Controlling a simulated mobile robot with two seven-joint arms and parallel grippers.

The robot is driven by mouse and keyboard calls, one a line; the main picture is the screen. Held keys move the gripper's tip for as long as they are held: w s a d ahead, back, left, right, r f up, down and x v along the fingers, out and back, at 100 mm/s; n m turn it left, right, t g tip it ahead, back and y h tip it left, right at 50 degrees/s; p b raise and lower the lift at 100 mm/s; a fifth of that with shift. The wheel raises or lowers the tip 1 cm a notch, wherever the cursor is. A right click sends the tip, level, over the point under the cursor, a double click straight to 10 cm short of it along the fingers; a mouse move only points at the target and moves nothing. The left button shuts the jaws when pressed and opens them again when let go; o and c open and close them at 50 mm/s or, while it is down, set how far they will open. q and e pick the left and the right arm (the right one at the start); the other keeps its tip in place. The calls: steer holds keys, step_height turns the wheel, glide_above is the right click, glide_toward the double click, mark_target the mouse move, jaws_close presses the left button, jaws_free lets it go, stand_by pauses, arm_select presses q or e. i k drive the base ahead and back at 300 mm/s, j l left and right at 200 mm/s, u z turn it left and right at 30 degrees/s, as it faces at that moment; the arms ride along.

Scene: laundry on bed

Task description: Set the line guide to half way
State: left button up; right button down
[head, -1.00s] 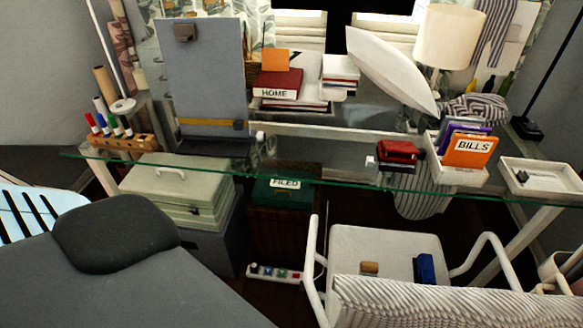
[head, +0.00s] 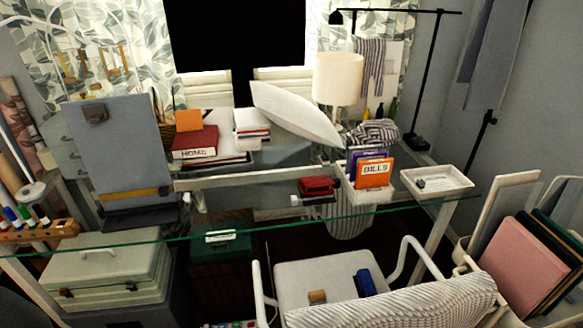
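A tall grey board (head: 112,148), leaning back like a document holder, stands on the glass desk at the left. A dark clip (head: 95,113) sits near its top edge. A yellow bar with dark ends (head: 132,194), which looks like the line guide, crosses the board near its bottom. A dark ledge (head: 140,217) lies just below the bar. Neither of my grippers is in view.
The glass desk (head: 340,211) also bears a marker rack (head: 40,231), a red stapler-like object (head: 317,186), a bills holder (head: 368,191) and a white tray (head: 437,181). A white chair (head: 395,305) stands in front, right of the board.

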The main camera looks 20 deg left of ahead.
mark_target(163, 191)
steer(key=u, duration=1.65)
